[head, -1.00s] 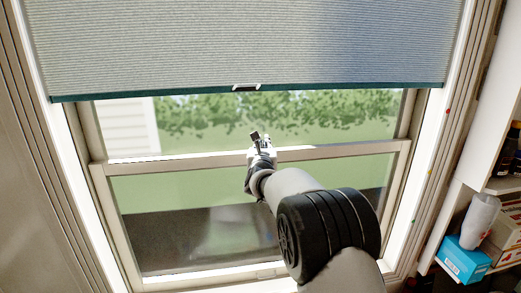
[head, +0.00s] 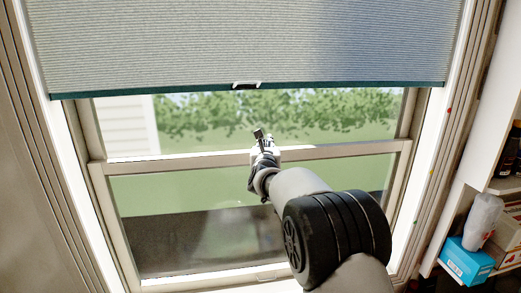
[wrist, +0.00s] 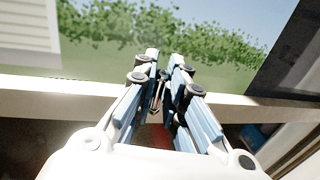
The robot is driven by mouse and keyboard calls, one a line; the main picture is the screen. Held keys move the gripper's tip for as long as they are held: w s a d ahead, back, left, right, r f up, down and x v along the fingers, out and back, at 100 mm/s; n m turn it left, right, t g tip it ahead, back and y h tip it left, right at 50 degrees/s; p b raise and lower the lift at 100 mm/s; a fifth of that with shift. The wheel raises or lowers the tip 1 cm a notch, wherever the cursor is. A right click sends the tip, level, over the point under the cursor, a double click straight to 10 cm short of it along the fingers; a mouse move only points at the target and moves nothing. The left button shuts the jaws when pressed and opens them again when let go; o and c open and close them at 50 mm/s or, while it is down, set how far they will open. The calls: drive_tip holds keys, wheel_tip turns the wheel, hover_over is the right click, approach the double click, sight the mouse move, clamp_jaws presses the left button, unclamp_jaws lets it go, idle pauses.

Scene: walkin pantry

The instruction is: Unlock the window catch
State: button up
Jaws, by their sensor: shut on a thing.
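The window catch is on the meeting rail (head: 345,152) in the middle of the window. My gripper (head: 262,140) is at this rail in the head view and covers most of the catch there. In the wrist view my gripper (wrist: 164,68) has its two fingers close together above the rail. A small metallic piece, which looks like the catch (wrist: 158,92), shows between the fingers. They are shut on it. Its exact angle is too small to tell.
A pleated blind (head: 245,45) with a handle on its bottom rail hangs above my gripper. The window frame (head: 420,190) stands to the right. Shelves with a blue box (head: 466,260) and a pale cup-like thing (head: 484,220) are at the far right.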

sight(277, 145)
drive_tip(key=shift+d+b, duration=0.9)
drive_tip(key=shift+b, duration=0.45)
idle(0.4)
drive_tip(key=shift+w+d+b, duration=0.35)
drive_tip(key=shift+d+b, duration=0.35)
drive_tip(key=shift+b, duration=0.25)
drive_tip(key=shift+w+d+b, duration=0.25)
drive_tip(key=shift+d+b, duration=0.05)
drive_tip(key=shift+b, duration=0.1)
drive_tip(key=o, duration=0.6)
drive_tip(key=shift+d, duration=0.1)
drive_tip(key=shift+c, duration=0.2)
drive_tip(key=shift+s, duration=0.1)
